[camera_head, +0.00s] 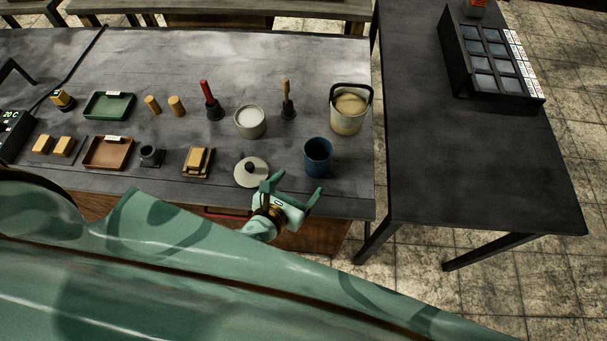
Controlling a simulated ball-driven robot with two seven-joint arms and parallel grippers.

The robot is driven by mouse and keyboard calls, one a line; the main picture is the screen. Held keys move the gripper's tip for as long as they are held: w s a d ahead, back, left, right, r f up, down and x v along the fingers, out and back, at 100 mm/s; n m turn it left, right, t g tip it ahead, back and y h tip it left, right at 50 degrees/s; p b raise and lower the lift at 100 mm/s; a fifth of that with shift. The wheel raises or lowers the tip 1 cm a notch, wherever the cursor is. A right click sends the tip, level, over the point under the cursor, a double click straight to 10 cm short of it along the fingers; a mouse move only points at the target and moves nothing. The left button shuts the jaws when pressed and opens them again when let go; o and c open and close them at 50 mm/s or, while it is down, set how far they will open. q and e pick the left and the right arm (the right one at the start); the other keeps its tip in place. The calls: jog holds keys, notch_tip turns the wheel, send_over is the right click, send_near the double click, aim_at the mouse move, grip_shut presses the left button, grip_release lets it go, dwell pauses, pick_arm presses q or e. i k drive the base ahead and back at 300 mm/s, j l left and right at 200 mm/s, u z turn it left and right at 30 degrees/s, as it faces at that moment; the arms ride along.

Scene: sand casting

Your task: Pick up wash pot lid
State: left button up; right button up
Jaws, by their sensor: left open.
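The wash pot lid (247,174) is a round, pale disc with a dark knob, lying flat near the front edge of the grey table. A pale pot with whitish contents (250,124) stands open behind it; I cannot tell for certain that it is the wash pot. My left gripper (292,187) is open and empty, just right of the lid and near the table's front edge. One finger is close to the lid's right rim; I cannot tell whether they touch. My right gripper is not in view.
A wooden block on a small tray (198,161) lies left of the lid.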

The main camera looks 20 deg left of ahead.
aim_at(248, 173)
jog(key=u, duration=1.25)
